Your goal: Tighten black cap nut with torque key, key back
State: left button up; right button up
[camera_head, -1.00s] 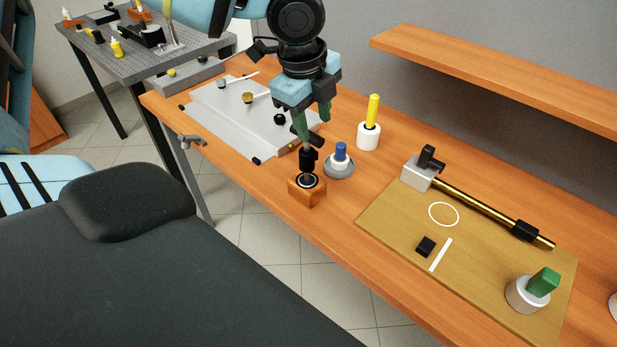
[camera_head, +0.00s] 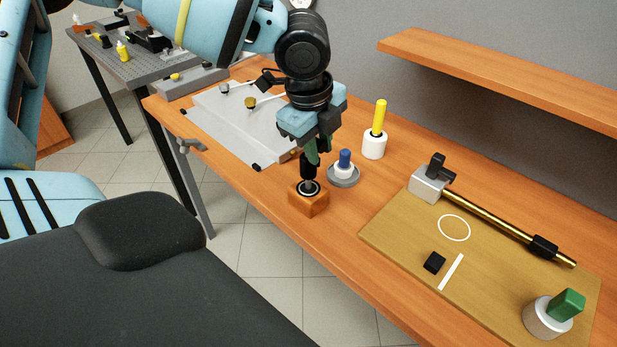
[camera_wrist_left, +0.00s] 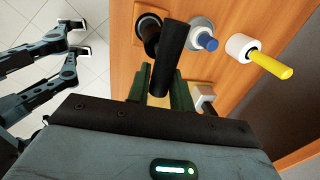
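The torque key (camera_head: 309,167) has a black handle and stands upright in a wooden block (camera_head: 308,201) near the table's front edge. My left gripper (camera_head: 317,152) has green fingers, pointing down, closed in on the upper handle. In the left wrist view the black handle (camera_wrist_left: 170,60) lies between the two fingers (camera_wrist_left: 160,88), which look close against it. The pale plate (camera_head: 228,120) behind carries a silver-capped (camera_head: 224,88) and a brass-capped (camera_head: 250,102) post. The black cap nut is hidden behind my gripper now. My right gripper is not in view.
A blue-topped piece on a grey dish (camera_head: 344,170) stands close right of the block. A yellow stick in a white cup (camera_head: 375,143) is behind it. A tan board (camera_head: 400,238) with a brass bar (camera_head: 490,220) lies at right. A shelf (camera_head: 480,70) overhangs the back.

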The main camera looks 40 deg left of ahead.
pick_arm(q)
grip_shut()
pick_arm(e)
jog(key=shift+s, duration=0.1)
pick_arm(q)
jog(key=shift+r, duration=0.1)
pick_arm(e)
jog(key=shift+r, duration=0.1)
